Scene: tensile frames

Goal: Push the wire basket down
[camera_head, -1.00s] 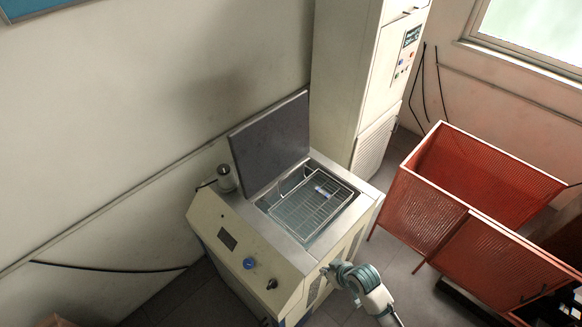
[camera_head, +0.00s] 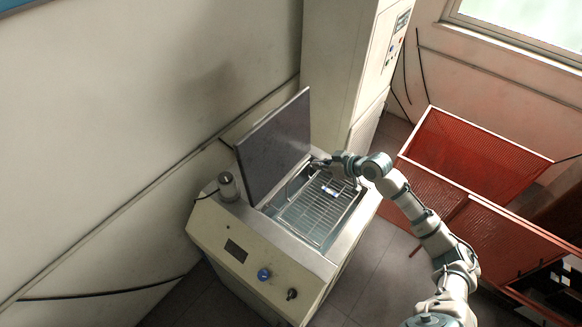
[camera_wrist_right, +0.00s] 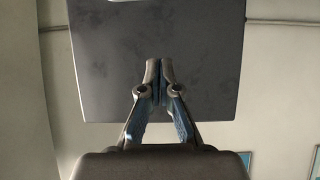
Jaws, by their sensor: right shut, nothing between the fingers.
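The wire basket (camera_head: 311,211) sits in the open top of a cream-coloured machine (camera_head: 262,238), with a small white and blue item (camera_head: 328,190) in it. The machine's dark lid (camera_head: 274,147) stands raised behind the basket; it also fills the middle of the right wrist view (camera_wrist_right: 205,60). My right gripper (camera_head: 317,164) is at the basket's far right corner, near the lid's edge. In the right wrist view its fingers (camera_wrist_right: 159,72) are shut together with nothing between them. I cannot tell whether it touches the basket. My left gripper is not in view.
A tall cream cabinet (camera_head: 345,70) stands behind the machine. A small metal cylinder (camera_head: 228,186) sits on the machine's left top. Bare floor (camera_head: 375,255) lies between machine and bins.

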